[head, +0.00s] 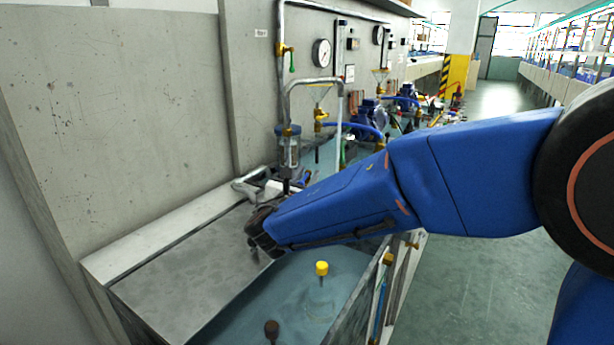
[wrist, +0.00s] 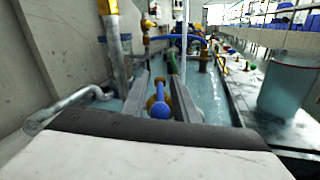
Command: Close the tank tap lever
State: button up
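In the wrist view, a blue rounded end on a brass fitting (wrist: 160,110), possibly the tap lever, shows between the two grey fingers of my gripper (wrist: 162,84). There looks to be a gap on each side, so the fingers are open around it without a clear touch. I cannot tell the lever's angle. In the head view my dark gripper (head: 262,230) is above the edge of the grey tank lid, and the fitting is hidden there.
A water tank with a yellow-topped float (head: 321,268) is below my arm. A grey pipe (wrist: 65,106) runs left of the fingers. A clear bucket (wrist: 288,85) stands at the right.

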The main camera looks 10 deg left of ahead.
grip_shut()
jog(key=shift+w+a+m+h, duration=0.15)
jog(key=shift+m+h, duration=0.35)
jog(key=shift+h, duration=0.3)
jog(key=shift+s+a+m+h, duration=0.1)
jog(key=shift+m+h, duration=0.4)
jog(key=shift+h, duration=0.3)
jog(key=shift+m+g+h, duration=0.5)
jog(key=shift+m+h, duration=0.3)
jog(key=shift+h, duration=0.4)
jog(key=shift+d, duration=0.1)
grip_release()
